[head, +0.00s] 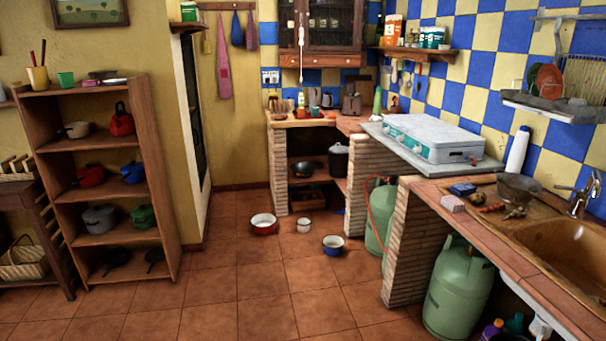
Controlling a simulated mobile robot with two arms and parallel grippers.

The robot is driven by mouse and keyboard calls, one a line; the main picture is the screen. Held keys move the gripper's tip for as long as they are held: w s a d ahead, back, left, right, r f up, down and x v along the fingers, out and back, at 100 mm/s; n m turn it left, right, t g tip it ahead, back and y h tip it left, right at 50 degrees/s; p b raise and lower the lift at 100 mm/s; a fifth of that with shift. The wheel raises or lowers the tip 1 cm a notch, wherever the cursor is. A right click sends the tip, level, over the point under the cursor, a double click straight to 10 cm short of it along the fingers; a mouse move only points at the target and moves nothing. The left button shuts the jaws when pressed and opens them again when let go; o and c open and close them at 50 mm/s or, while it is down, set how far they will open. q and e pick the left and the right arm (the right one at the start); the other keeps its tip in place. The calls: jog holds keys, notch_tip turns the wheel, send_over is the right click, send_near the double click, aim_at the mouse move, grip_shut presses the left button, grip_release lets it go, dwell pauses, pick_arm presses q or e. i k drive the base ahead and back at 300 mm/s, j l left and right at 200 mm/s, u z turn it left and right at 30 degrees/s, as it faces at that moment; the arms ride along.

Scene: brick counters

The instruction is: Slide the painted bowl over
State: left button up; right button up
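Several bowls or pots are in the head view, and I cannot tell which one is the painted bowl. A red bowl with a white inside (264,224) sits on the tiled floor near the middle. A dark grey bowl (520,189) sits on the brick counter at the right, beside the sink. Neither of my grippers is in view.
Green gas bottles (458,290) stand under the right counter. A white stove (434,138) rests on the grey slab. Wooden shelves (102,183) with pots stand at the left. Small items lie near the sink (561,247). The floor in front (235,300) is clear.

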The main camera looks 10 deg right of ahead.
aim_at(302, 169)
jog(key=i+z, duration=0.25)
jog(key=i, duration=4.1)
